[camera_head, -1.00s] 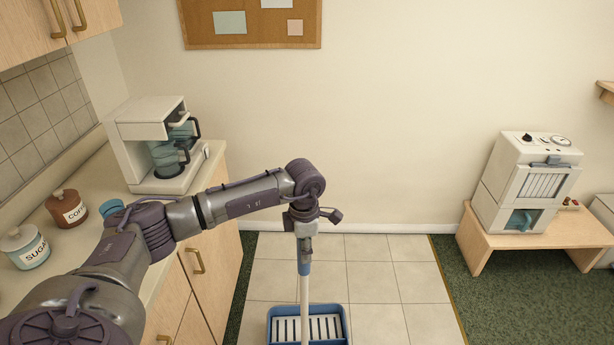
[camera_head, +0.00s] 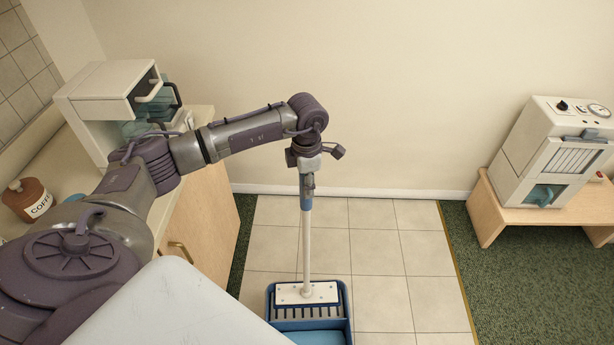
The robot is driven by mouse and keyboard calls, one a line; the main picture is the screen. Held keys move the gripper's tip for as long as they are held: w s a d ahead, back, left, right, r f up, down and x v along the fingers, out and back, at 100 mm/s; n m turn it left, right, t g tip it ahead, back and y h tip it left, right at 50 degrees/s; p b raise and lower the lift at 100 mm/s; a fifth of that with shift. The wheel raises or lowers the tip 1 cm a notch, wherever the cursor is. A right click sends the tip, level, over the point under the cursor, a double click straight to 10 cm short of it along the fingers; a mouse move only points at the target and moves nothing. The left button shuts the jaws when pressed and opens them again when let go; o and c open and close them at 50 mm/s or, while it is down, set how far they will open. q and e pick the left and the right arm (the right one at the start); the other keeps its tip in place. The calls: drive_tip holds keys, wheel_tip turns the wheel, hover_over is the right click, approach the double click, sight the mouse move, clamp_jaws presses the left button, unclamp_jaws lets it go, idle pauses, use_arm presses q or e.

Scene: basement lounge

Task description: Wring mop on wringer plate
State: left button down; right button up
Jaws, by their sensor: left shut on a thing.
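The mop stands upright, with a blue grip (camera_head: 306,204) at the top, a white shaft and a flat white mop head (camera_head: 306,293) at the bottom. My left gripper (camera_head: 307,184) is shut on the mop's upper handle. The mop head is over the slotted wringer plate (camera_head: 300,312) of a blue bucket (camera_head: 348,318) on the tiled floor. It appears to rest on the plate, but I cannot tell whether it presses on it. Light-blue water shows at the bucket's near side. My right gripper is out of view.
A counter with a coffee machine (camera_head: 115,98) and a coffee jar (camera_head: 27,200) is at the left, under my arm. A white machine (camera_head: 550,155) stands on a low wooden bench (camera_head: 490,214) at the right. Tiles right of the bucket are clear.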

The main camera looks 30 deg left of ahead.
sight(307, 213)
use_arm(q)
drive_tip(key=shift+f, duration=0.25)
drive_tip(key=shift+s+f+b, duration=0.1)
drive_tip(key=shift+f+b, duration=0.15)
drive_tip(key=shift+b, duration=0.1)
wheel_tip(307, 213, down, 9)
drive_tip(key=b, duration=0.7)
drive_tip(key=shift+f, duration=0.15)
drive_tip(key=shift+f+b, duration=0.65)
drive_tip(key=shift+f, duration=0.25)
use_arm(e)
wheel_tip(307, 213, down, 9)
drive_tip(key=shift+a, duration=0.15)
